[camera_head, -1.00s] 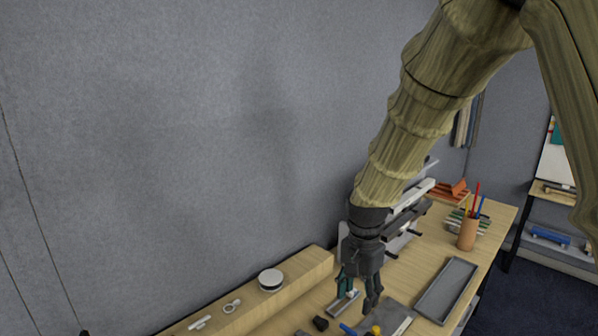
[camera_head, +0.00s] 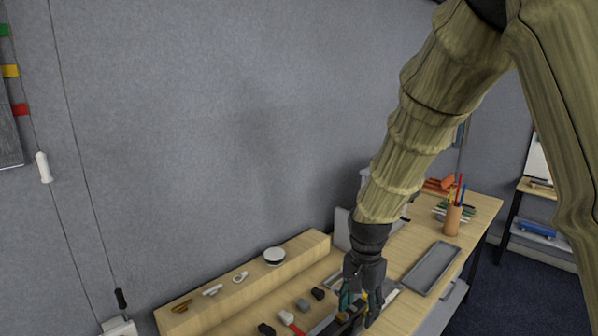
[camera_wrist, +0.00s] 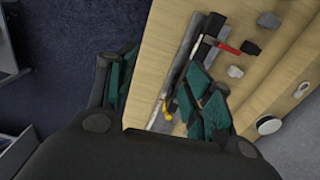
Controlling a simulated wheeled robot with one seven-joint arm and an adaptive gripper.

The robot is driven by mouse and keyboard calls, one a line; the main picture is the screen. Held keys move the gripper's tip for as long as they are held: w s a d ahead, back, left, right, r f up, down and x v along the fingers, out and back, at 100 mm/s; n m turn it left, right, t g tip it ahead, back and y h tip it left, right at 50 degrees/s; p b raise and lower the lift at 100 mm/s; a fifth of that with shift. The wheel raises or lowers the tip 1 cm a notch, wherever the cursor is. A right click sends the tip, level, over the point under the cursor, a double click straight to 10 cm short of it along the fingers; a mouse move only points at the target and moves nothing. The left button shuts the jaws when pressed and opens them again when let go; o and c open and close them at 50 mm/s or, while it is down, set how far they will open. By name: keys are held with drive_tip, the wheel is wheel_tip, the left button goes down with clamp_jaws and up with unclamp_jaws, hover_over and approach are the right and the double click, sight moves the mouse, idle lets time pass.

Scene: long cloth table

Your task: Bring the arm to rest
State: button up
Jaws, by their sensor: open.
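My gripper (camera_head: 362,298) hangs from my arm over the front part of the wooden table (camera_head: 405,312), fingers pointing down. In the wrist view its dark fingers with green pads (camera_wrist: 165,100) are spread apart. I see nothing held between them. Below it lie small tools, among them one with a red handle (camera_wrist: 228,47) and a yellow piece (camera_wrist: 167,112). My arm is bent, with the forearm sloping down to the gripper. The fingertips partly hide the tools in the head view, and I cannot tell the exact height above the table.
A raised wooden ledge (camera_head: 250,282) along the wall bears a round white-topped item (camera_head: 275,255) and small parts. A grey tray (camera_head: 432,268) and a pencil cup (camera_head: 452,220) stand to the right. A grey wall is behind. Dark floor (camera_wrist: 70,60) lies beyond the table's edge.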

drive_tip(key=s+d+f+n, duration=0.2)
drive_tip(key=s+f, duration=0.3)
drive_tip(key=f, duration=0.6)
drive_tip(key=s+d+f+n, duration=0.15)
drive_tip(key=s+f, duration=0.25)
drive_tip(key=f, duration=0.8)
drive_tip(key=s+d+f+n, duration=0.25)
drive_tip(key=s+f, duration=0.45)
drive_tip(key=s, duration=0.6)
drive_tip(key=s+d+f+n, duration=0.25)
drive_tip(key=s+f, duration=0.55)
drive_tip(key=s, duration=0.5)
wheel_tip(320, 180, down, 11)
drive_tip(key=b, duration=1.1)
drive_tip(key=shift+w+d+r, duration=0.15)
drive_tip(key=shift+w, duration=0.25)
